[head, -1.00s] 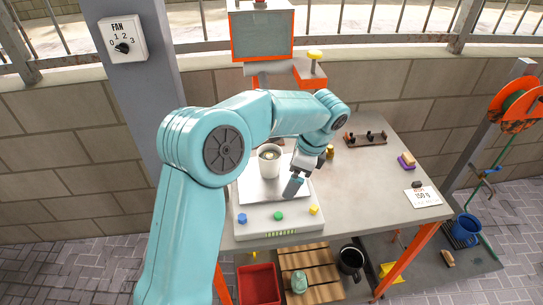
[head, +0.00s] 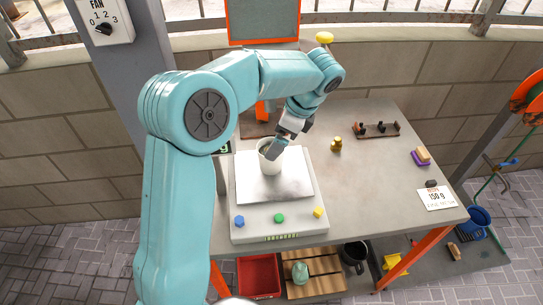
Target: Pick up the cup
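A white cup (head: 268,164) stands upright on the metal plate of a white scale (head: 265,222) on the grey table. My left gripper (head: 275,150) is at the cup's rim, on its upper right side, with its fingers pointing down and left. One finger overlaps the cup's mouth in the picture. I cannot tell whether the fingers touch the cup or how far they are apart. My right gripper is not in view.
The table (head: 370,200) has free room right of the scale. A red bin (head: 259,277) sits below.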

